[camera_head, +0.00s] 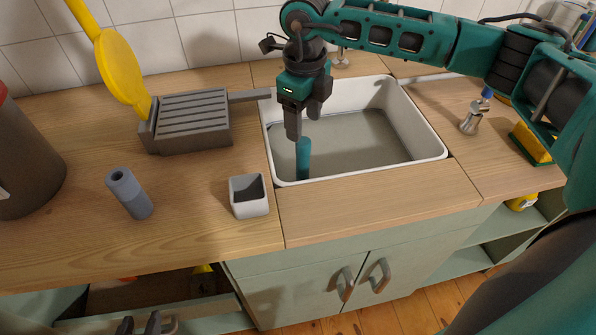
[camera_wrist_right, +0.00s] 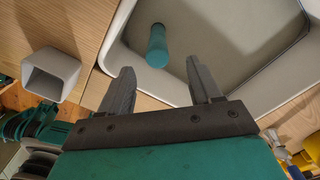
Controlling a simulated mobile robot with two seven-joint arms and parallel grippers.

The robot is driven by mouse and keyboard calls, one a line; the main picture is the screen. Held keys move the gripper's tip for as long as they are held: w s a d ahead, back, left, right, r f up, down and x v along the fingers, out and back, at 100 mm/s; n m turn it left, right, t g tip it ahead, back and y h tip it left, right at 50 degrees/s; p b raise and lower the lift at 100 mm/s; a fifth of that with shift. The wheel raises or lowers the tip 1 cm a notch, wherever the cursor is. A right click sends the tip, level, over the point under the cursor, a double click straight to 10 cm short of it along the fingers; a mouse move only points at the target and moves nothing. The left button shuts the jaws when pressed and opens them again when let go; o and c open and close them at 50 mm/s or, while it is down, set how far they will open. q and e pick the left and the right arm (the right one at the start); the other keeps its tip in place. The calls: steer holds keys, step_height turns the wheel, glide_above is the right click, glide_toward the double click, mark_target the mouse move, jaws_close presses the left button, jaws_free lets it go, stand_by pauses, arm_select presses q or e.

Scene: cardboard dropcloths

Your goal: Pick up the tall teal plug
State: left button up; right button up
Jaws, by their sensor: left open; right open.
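The tall teal plug (camera_head: 303,158) stands in the white sink (camera_head: 430,137), near its front left corner. My right gripper (camera_head: 304,122) is open and empty, pointing down just above the plug. In the right wrist view, the plug (camera_wrist_right: 157,46) shows beyond the open fingertips (camera_wrist_right: 160,72), roughly in line with the gap between them. My left gripper (camera_head: 140,325) is partly in view at the bottom left, low in front of the counter, open and apart from the plug.
A grey square cup (camera_head: 250,207) and a blue-grey cylinder (camera_head: 130,193) stand on the wooden counter left of the sink. A grey slatted block (camera_head: 193,120) with a yellow paddle (camera_head: 120,66) is behind them.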

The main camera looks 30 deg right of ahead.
mark_target(303, 157)
step_height(303, 157, down, 11)
steer(key=shift+s+a+r, duration=0.1)
steer(key=shift+s+r, duration=0.05)
stand_by(0.4)
steer(key=shift+c, duration=0.4)
jaws_close()
